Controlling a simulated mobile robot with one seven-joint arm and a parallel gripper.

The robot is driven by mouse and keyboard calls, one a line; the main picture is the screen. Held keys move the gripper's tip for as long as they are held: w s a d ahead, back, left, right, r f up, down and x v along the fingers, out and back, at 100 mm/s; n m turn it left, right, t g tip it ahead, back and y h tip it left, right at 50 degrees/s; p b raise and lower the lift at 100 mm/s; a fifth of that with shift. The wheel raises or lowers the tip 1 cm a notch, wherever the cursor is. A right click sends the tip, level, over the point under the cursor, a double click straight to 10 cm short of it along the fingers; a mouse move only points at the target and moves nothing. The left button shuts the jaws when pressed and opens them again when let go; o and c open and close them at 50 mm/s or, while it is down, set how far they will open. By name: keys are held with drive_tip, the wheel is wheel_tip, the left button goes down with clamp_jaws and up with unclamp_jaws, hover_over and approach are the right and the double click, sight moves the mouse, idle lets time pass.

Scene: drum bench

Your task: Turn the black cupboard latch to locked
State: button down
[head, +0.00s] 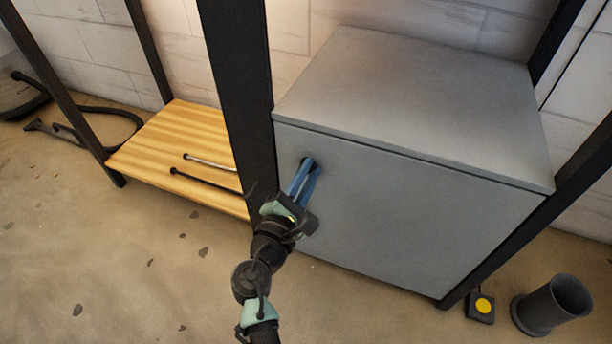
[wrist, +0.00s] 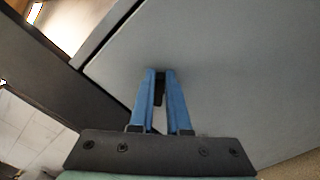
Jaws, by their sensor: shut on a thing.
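The grey cupboard (head: 420,200) has a flat door facing me, and its door also fills much of the wrist view (wrist: 240,80). The black latch (wrist: 159,88) is a small dark piece near the door's upper left corner. My gripper (head: 308,168) has its blue fingers pointed at the door there. In the wrist view the fingertips (wrist: 161,72) sit on either side of the latch, shut on it. The fingers hide much of the latch, and I cannot tell its exact angle.
A black post (head: 240,90) stands just left of the cupboard. A wooden shelf (head: 170,140) with two thin rods lies left of it. A yellow button box (head: 482,306) and a grey cylinder (head: 552,306) stand on the floor at right. The floor in front is clear.

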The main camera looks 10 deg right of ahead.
drive_tip(key=shift+s+d+f+m+b, duration=0.1)
drive_tip(key=shift+f+m+b, duration=0.1)
drive_tip(key=shift+m+b, duration=0.85)
drive_tip(key=shift+d+f+m+b, duration=0.1)
drive_tip(key=shift+f+m+b, duration=0.35)
drive_tip(key=shift+m, duration=1.1)
drive_tip(key=shift+s+m+b, duration=0.1)
drive_tip(key=shift+m+b, duration=0.85)
drive_tip(key=shift+m, duration=0.35)
drive_tip(key=c, duration=0.9)
unclamp_jaws()
drive_tip(key=p+v, duration=0.4)
drive_tip(key=v, duration=0.9)
drive_tip(key=shift+p, duration=0.35)
